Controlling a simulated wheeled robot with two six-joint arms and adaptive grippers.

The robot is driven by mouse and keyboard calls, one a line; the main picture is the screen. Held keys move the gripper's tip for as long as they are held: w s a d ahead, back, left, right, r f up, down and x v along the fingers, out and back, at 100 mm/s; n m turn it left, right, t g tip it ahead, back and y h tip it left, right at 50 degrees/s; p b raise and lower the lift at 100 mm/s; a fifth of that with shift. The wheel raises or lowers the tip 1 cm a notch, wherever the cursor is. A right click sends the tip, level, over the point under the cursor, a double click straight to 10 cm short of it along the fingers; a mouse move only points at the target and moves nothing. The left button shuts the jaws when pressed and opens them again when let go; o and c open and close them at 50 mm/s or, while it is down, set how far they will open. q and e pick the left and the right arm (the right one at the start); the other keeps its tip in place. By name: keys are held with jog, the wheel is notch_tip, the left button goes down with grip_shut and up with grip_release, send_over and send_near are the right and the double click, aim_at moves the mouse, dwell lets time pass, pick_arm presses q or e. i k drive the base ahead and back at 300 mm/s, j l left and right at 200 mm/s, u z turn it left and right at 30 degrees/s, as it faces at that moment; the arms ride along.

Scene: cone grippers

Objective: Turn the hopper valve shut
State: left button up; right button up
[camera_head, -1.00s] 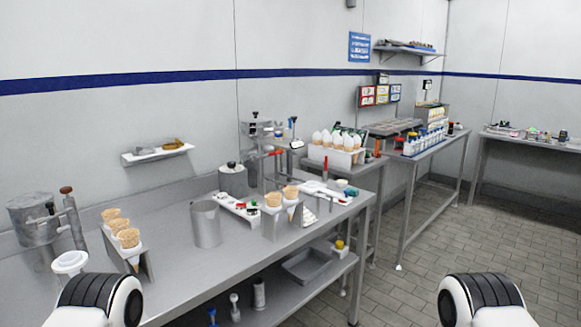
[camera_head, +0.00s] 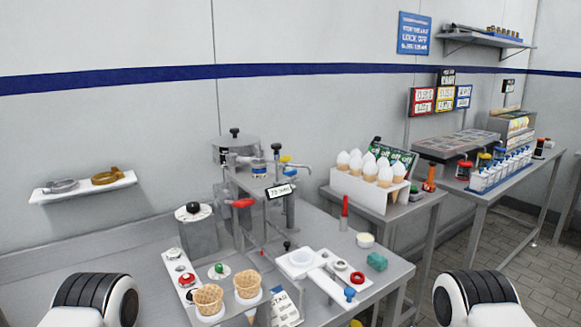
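Only white and black rounded parts of my two arms show at the bottom corners. Neither gripper is in view, and nothing of mine touches the machine.
A rack of filled cones (camera_head: 370,185) stands right. A wall shelf (camera_head: 82,188) is left. Floor shows at far right.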

aim_at(290, 173)
jog(key=i+l, duration=0.1)
jog(key=i+l+u, duration=0.1)
jog(key=l, duration=0.25)
jog(key=k+z, duration=0.1)
jog(key=z, duration=0.35)
jog(key=k+z, duration=0.15)
jog(key=z, duration=0.25)
jog(key=l+z, duration=0.15)
jog(key=z, duration=0.3)
jog(key=k+l+z, duration=0.15)
jog(key=z, duration=0.25)
jog(key=i+z, duration=0.1)
jog(key=i, duration=0.4)
jog(key=i+j+z, duration=0.15)
jog(key=i, duration=0.35)
jog(key=i+j+z, duration=0.1)
jog(key=i, duration=0.4)
jog(key=i+j+z, duration=0.1)
jog(key=i+j, duration=0.2)
jog(key=i, duration=0.2)
jog(key=i+j+u, duration=0.15)
jog(key=i+u, duration=0.15)
jog(key=u, duration=0.15)
jog(key=i+u, duration=0.7)
jog(key=u, duration=0.15)
jog(key=i+l+u, duration=0.2)
jog(key=u, duration=0.25)
jog(key=i+l+u, duration=0.3)
jog(key=u, duration=0.15)
jog(key=i+l, duration=0.05)
